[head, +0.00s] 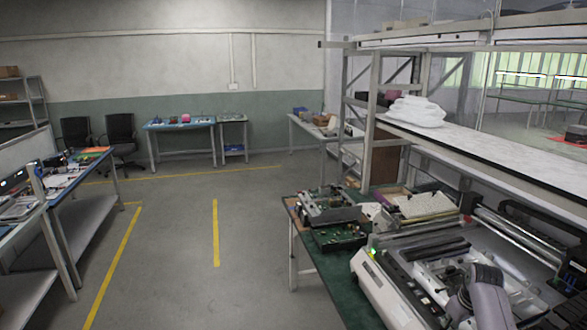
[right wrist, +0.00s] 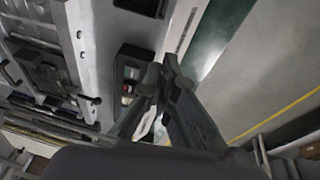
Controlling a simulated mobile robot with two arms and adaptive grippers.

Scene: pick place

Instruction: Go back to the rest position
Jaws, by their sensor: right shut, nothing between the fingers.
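My right gripper (right wrist: 161,78) shows in the right wrist view with its dark fingers together and nothing visible held between them. It is above the edge of a light-coloured machine (right wrist: 104,60) and the green bench top. In the head view a grey part of my right arm is at the lower right, over the white machine (head: 393,290); the gripper's fingertips cannot be made out there. My left gripper is in neither view.
A green workbench (head: 318,262) carries the machine and open electronic units (head: 328,205). A shelf (head: 480,150) with white bags (head: 412,112) rises behind it. Blue-topped tables (head: 180,123) stand at the back and left. The grey floor (head: 165,240) with yellow lines is clear between.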

